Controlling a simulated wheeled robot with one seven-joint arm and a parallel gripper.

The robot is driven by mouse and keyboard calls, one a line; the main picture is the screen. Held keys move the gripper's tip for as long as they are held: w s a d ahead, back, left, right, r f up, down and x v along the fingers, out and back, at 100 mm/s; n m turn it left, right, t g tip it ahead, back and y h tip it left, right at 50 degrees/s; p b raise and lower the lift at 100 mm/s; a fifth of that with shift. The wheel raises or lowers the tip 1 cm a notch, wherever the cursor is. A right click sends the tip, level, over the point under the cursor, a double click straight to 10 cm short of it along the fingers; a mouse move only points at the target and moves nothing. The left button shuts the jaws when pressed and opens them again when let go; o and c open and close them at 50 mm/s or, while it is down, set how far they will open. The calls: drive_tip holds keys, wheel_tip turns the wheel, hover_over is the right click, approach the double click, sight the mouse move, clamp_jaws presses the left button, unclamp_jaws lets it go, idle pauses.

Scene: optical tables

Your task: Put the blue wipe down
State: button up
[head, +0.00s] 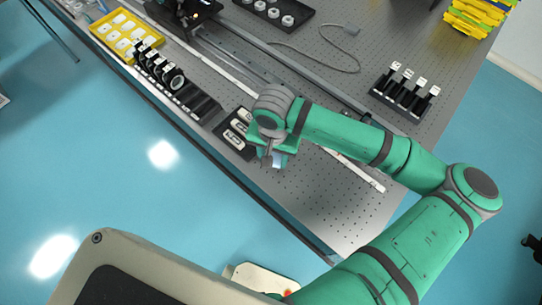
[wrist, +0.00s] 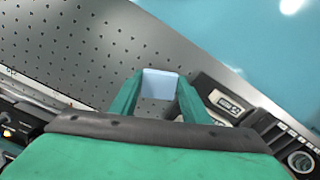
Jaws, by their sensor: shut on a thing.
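The blue wipe (wrist: 161,84) is a small pale-blue piece between the two green fingers of my gripper (wrist: 160,92) in the wrist view. My gripper is shut on it. In the head view my gripper (head: 272,158) is over the near edge side of the optical table (head: 340,205), and a bit of the pale wipe (head: 277,160) shows below the fingers. I cannot tell whether the wipe touches the table top. The rest of the wipe is hidden by the fingers.
A black holder with pale parts (head: 236,133) lies just left of my gripper. A black rack (head: 188,97) and yellow tray (head: 126,35) stand farther left. A black row of posts (head: 405,92) stands at right. Bare perforated table lies right of my gripper.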

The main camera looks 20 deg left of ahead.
drive_tip(key=f, duration=0.3)
drive_tip(key=shift+w+f, duration=0.15)
drive_tip(key=shift+w, duration=0.05)
drive_tip(key=shift+f, duration=0.1)
drive_tip(key=o, duration=1.1)
drive_tip(key=shift+f, duration=0.1)
wheel_tip(320, 180, up, 12)
drive_tip(key=shift+w, duration=0.1)
